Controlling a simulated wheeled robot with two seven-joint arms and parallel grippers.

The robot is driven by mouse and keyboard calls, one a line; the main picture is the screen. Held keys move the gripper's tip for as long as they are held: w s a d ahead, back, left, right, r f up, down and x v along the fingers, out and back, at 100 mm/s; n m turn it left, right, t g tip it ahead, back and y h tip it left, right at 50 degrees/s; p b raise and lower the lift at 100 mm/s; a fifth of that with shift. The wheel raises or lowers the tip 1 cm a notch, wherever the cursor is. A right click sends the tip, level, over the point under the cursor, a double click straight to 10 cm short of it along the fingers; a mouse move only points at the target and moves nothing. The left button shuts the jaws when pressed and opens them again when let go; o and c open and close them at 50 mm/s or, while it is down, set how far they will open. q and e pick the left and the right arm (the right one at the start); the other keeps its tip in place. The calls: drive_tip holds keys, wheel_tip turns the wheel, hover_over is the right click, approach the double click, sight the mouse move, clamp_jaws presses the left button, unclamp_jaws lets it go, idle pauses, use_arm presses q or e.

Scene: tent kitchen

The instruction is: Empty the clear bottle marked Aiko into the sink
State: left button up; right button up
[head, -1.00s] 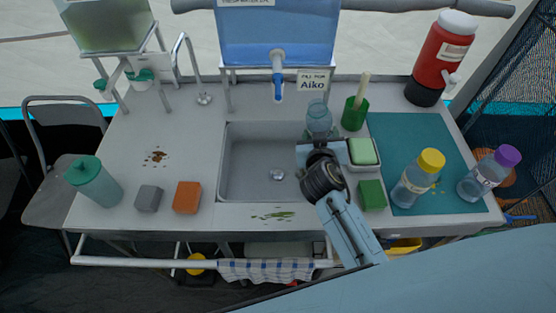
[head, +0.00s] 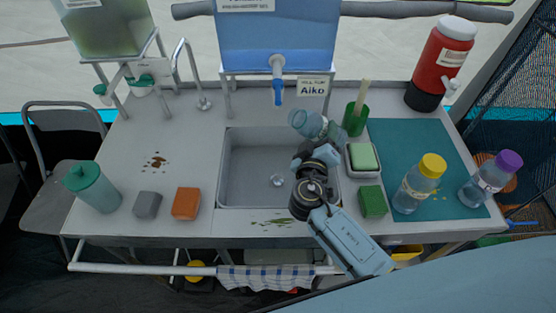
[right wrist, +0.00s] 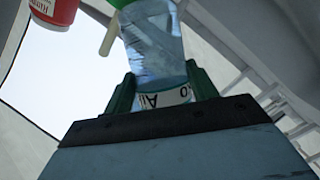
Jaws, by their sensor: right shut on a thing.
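The clear bottle (head: 307,123) is in my right gripper (head: 322,147), above the back right part of the sink. It is tilted, with its upper end leaning to the left in the head view. In the right wrist view the bottle (right wrist: 152,48) sits between the two green fingers of the gripper (right wrist: 162,92), which are shut on it. Its pale label shows upside down and partly hidden, with "A" and "o" readable. The grey sink (head: 238,178) has a drain in its floor. I cannot see liquid running out. My left gripper is out of view.
A green cup (head: 354,119) and a soap dish (head: 362,158) stand right of the sink. A yellow-capped bottle (head: 417,187) and a purple-capped bottle (head: 489,181) stand at the right. A blue tank's tap (head: 278,88) hangs behind the sink, beside the Aiko sign (head: 312,87).

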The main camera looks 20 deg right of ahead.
drive_tip(key=shift+d+f+n+t+h, duration=0.15)
drive_tip(key=shift+d+n+t+h, duration=0.25)
drive_tip(key=shift+n, duration=0.8)
drive_tip(key=shift+d+n+t+p, duration=0.2)
drive_tip(key=shift+n+t+p, duration=0.3)
drive_tip(key=shift+n, duration=0.3)
drive_tip(key=shift+a+f+n+t, duration=0.15)
drive_tip(key=shift+a+n+t, duration=0.15)
drive_tip(key=shift+a+n, duration=0.35)
drive_tip(key=shift+d+f+n, duration=0.1)
drive_tip(key=shift+f+n, duration=0.05)
drive_tip(key=shift+n, duration=0.3)
drive_tip(key=shift+n+t+b, duration=0.3)
drive_tip(key=shift+t+b, duration=0.1)
drive_tip(key=shift+b, duration=0.1)
drive_tip(key=shift+n+b, duration=0.3)
drive_tip(key=shift+n, duration=0.1)
drive_tip(key=shift+r+n+t, duration=0.5)
drive_tip(key=shift+n, duration=0.2)
drive_tip(key=shift+w+d+r, duration=0.1)
